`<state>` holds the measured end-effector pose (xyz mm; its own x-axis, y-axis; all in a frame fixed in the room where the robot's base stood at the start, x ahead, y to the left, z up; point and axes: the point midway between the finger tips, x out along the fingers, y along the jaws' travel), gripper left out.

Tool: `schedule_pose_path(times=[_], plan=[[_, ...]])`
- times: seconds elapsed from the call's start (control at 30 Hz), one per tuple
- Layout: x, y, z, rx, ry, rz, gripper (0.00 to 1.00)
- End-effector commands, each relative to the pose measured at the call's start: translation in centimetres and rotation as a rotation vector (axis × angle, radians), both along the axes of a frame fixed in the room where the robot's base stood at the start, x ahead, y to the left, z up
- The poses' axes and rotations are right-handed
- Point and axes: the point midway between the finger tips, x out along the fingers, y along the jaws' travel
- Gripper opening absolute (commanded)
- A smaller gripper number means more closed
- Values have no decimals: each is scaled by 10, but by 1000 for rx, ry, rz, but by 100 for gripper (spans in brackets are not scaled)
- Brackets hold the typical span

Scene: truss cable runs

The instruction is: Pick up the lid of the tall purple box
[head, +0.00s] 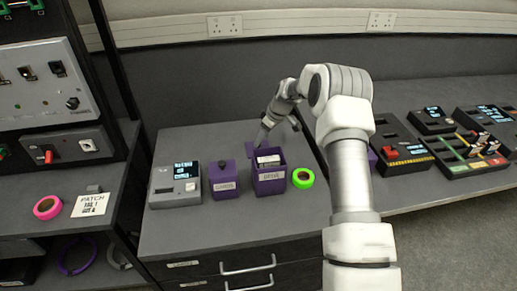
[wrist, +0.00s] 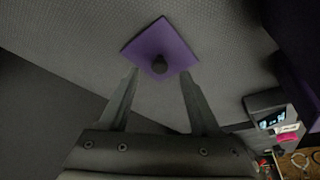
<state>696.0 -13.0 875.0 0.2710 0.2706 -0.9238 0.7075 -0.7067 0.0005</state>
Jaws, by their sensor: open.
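The tall purple box (head: 270,183) stands open on the grey cabinet top in the head view, with a pale item inside. A flat purple lid with a black knob (wrist: 160,45) lies on the grey surface in the wrist view. Its purple edge shows behind the box in the head view (head: 252,148). My gripper (wrist: 160,72) is open, its fingers on either side of the knob in the picture. I cannot tell whether they are level with the knob. Nothing is held.
A shorter purple box (head: 224,184) with its knobbed lid on stands left of the tall box. A grey instrument (head: 175,187) is further left, and a green tape roll (head: 303,178) is at the right. The wall is close behind.

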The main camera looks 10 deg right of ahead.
Motion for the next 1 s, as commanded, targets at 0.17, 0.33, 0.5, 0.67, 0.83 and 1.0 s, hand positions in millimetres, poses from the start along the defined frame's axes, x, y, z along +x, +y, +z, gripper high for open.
schedule_pose_path(times=[0.17, 0.33, 0.5, 0.67, 0.83, 1.0], plan=[[8, 8, -22, 0, 1, 0, 64], [10, 10, -29, 1, 1, -1, 64], [10, 10, -29, 0, 0, -1, 64], [10, 10, -29, 0, 0, -1, 37], [10, 10, -29, 0, 0, -1, 7], [10, 10, -29, 0, 0, -1, 0]])
